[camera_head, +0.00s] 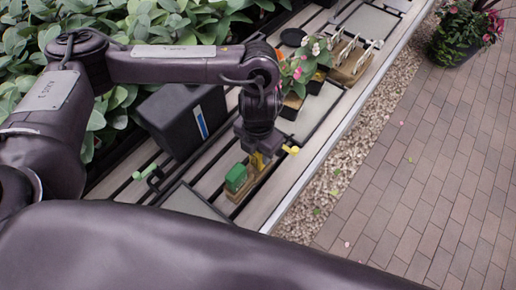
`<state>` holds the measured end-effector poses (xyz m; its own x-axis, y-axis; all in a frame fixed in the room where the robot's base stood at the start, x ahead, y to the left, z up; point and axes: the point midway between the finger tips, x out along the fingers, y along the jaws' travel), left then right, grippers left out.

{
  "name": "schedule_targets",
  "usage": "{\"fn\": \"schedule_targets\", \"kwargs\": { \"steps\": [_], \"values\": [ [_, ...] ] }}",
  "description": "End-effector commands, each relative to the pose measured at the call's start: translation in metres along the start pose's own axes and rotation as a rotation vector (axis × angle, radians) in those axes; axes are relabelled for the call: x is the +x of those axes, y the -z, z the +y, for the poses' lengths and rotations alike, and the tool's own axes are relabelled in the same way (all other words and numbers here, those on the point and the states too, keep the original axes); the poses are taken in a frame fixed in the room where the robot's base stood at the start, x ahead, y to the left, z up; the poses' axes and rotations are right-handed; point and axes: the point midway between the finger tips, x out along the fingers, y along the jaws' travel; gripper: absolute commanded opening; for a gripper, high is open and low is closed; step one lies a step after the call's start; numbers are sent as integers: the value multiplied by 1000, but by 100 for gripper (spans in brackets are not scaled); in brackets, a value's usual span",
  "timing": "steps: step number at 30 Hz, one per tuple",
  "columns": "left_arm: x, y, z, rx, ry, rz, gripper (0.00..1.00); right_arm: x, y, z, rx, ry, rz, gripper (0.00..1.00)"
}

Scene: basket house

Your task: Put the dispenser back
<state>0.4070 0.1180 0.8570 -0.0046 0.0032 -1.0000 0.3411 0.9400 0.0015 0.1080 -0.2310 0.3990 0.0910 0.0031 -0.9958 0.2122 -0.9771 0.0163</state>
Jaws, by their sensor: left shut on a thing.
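My left gripper (258,153) points down over the bench and is shut on a small yellow thing (290,150), part of which sticks out to its right. I cannot tell for sure that this is the dispenser, as the gripper hides most of it. Right below and to the left is a wooden holder (238,194) with a green block (236,177) standing at its left end. I cannot tell whether the held thing touches the holder. My right gripper is out of view.
A black box (172,118) with a blue-and-white label stands left of the gripper. Potted flowers (300,73) and a wooden rack (352,60) stand farther up the slatted bench. A green-ended tool (143,173) lies at left. Leafy plants (40,40) border the bench; brick paving (420,170) lies right.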

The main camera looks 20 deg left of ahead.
Motion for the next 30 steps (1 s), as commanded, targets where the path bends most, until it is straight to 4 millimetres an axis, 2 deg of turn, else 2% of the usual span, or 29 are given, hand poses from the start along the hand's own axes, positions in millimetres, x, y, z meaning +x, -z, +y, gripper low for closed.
{"fn": "schedule_targets", "kwargs": {
  "steps": [14, 15, 21, 30],
  "values": [
    [3, 0, 0, 0, 0, -1, 23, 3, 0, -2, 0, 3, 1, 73],
    [3, 0, 0, 0, 0, -1, 41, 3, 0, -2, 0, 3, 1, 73],
    [3, 0, 0, 0, 0, -1, 65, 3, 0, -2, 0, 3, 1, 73],
    [0, -1, 0, 1, -1, -2, 65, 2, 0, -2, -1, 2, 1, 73]
  ]
}}
